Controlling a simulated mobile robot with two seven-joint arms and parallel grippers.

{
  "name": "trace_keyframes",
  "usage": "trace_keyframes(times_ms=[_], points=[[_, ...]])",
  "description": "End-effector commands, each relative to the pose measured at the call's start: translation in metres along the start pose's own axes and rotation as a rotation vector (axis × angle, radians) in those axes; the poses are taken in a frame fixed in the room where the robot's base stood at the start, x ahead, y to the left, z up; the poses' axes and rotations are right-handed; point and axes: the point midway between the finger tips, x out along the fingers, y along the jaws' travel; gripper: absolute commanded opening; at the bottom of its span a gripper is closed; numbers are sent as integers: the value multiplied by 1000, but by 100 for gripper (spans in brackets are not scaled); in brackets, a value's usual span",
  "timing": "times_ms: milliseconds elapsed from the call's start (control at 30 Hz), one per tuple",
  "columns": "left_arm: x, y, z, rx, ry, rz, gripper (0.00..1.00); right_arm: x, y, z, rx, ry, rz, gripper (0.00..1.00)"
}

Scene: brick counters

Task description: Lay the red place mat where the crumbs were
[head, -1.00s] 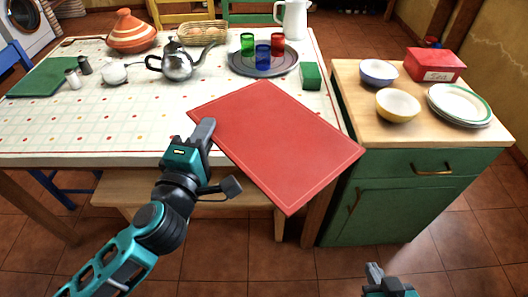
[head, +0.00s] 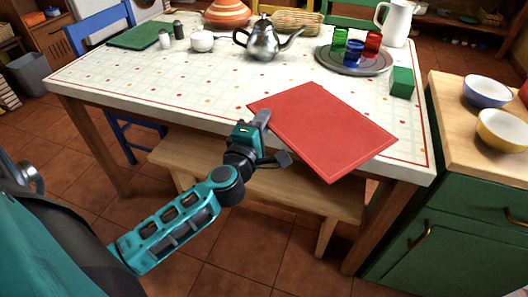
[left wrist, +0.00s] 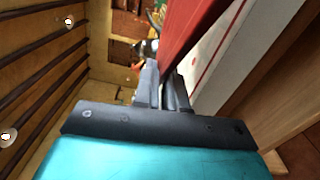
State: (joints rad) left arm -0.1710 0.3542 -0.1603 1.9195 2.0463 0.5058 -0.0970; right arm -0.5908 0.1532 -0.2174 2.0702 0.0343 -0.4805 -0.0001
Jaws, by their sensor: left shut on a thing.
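The red place mat (head: 322,130) is flat and roughly level in the head view, in front of the round tray. Its near corner reaches past the front edge of the table (head: 150,88). I cannot tell whether its far part touches the tabletop. My left gripper (head: 262,117) is shut on the mat's left edge. In the left wrist view the fingers (left wrist: 163,88) pinch the red mat (left wrist: 187,28), seen nearly edge-on. I cannot pick out crumbs from the cloth's coloured dots; the mat hides part of the cloth. My right gripper is out of view.
A grey tray (head: 380,66) with coloured glasses and a green block (head: 401,82) stand behind the mat. A teapot (head: 262,42) stands farther left. The table's left front is clear. A bench (head: 285,190) is below; a green cabinet (head: 460,235) stands right.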

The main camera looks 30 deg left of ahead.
Motion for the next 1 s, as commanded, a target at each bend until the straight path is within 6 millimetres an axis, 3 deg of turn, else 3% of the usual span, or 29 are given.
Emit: trace_keyframes(times_ms=[33,267,533,967,1000], points=[[0,-11,-1,-3,-1,2,0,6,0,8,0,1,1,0],[0,-22,-2,-2,0,2,0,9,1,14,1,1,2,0],[-1,-58,-5,-2,-1,2,0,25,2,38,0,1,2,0],[-1,-63,-6,-3,-1,2,0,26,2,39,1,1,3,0],[-1,-62,-6,-1,-1,0,14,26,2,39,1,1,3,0]])
